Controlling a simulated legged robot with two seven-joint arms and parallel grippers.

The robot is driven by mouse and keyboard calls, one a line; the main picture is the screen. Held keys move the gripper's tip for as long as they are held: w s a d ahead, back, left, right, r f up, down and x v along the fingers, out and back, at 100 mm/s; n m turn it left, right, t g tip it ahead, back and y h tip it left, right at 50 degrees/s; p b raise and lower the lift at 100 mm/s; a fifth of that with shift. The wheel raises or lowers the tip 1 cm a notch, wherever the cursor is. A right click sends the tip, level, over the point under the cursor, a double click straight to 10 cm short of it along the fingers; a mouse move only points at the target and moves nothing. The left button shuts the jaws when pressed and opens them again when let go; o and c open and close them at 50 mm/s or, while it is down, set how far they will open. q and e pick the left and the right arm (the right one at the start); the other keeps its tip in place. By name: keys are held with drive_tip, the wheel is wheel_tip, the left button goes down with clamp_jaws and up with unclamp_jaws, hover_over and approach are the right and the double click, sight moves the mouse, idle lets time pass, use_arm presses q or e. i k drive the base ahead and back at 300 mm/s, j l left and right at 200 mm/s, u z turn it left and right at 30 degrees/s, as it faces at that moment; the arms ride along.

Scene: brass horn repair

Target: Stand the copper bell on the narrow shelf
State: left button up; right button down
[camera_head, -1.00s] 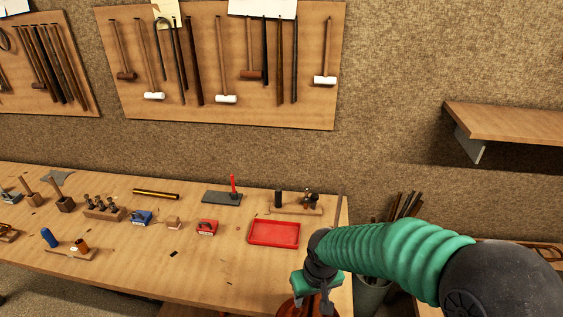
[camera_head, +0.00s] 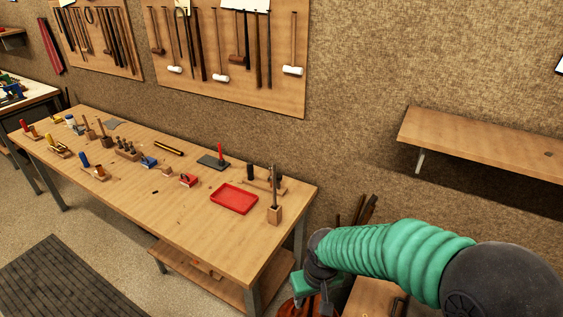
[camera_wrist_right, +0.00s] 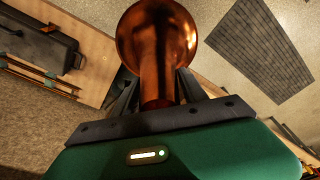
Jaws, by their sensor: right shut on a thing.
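The copper bell (camera_wrist_right: 157,45) fills the top middle of the right wrist view, with its narrow neck between the two dark fingers. My right gripper (camera_wrist_right: 158,88) is shut on that neck. In the head view my right gripper (camera_head: 322,290) is at the bottom, right of the workbench, with a bit of the bell (camera_head: 298,309) below it at the picture's edge. The narrow shelf (camera_head: 480,145) is a wooden board on the wall at the right, above and away from the gripper. My left gripper is not in view.
The long workbench (camera_head: 185,215) holds a red tray (camera_head: 234,199), a tool in a wooden block (camera_head: 274,210) and several small tools. A lower wooden surface (camera_head: 375,300) lies under my right arm. The shelf's visible top looks mostly bare. A dark mat (camera_head: 55,280) lies on the floor.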

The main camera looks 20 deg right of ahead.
sight(467, 133)
drive_tip(key=k+l+u, duration=0.1)
drive_tip(key=l, duration=0.35)
drive_tip(key=k+l+u, duration=0.1)
drive_tip(key=l, duration=0.35)
drive_tip(key=k+l+u, duration=0.1)
drive_tip(key=k+l, duration=0.2)
drive_tip(key=l, duration=0.15)
drive_tip(key=k+l+u, duration=0.15)
drive_tip(key=l, duration=0.25)
drive_tip(key=k+l+u, duration=0.1)
drive_tip(key=k+l, duration=0.15)
drive_tip(key=l, duration=0.15)
